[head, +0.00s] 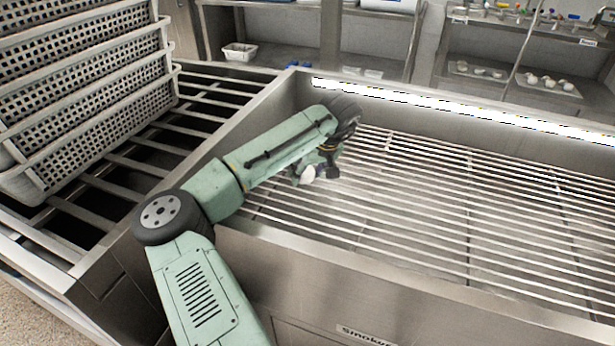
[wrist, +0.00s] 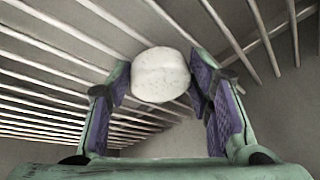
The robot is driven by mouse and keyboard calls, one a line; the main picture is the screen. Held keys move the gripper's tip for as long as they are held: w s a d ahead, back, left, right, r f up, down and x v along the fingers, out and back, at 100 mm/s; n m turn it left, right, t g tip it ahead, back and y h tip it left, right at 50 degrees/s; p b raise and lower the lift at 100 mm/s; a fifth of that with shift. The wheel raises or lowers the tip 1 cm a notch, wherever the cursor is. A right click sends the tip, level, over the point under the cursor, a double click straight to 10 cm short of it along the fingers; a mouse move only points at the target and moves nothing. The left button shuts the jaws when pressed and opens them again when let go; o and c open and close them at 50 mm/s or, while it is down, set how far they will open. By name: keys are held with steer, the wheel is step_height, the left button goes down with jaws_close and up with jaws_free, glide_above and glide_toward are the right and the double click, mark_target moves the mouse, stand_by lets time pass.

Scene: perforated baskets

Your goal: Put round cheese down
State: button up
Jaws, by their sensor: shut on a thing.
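The round cheese (wrist: 160,75) is a pale, speckled round piece between the two purple-padded fingers of my gripper (wrist: 160,88) in the wrist view. My gripper is shut on it. In the head view the cheese (head: 307,174) shows as a small whitish shape at my gripper (head: 318,172), over the left part of a metal rack of parallel bars (head: 430,215). The rack bars also show behind the cheese in the wrist view. I cannot tell whether the cheese touches the bars.
The rack lies inside a steel basin with raised walls (head: 400,275); its middle and right are bare. Stacked perforated baskets (head: 85,100) stand at the left on a slatted frame (head: 215,88). Shelves at the back hold a small white basket (head: 240,52) and small pale items (head: 545,82).

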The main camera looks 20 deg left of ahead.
steer(key=shift+r, duration=0.15)
steer(key=o, duration=1.3)
steer(key=shift+f, duration=0.2)
steer(key=shift+c, duration=0.2)
steer(key=shift+r, duration=0.1)
steer(key=shift+d+r+p, duration=0.1)
steer(key=shift+r+p, duration=0.2)
steer(key=shift+r, duration=0.05)
steer(key=p+v, duration=0.7)
steer(key=v, duration=0.4)
steer(key=shift+s+r+p, duration=0.15)
steer(key=shift+r+p, duration=0.05)
steer(key=shift+p, duration=0.15)
steer(key=shift+d, duration=0.1)
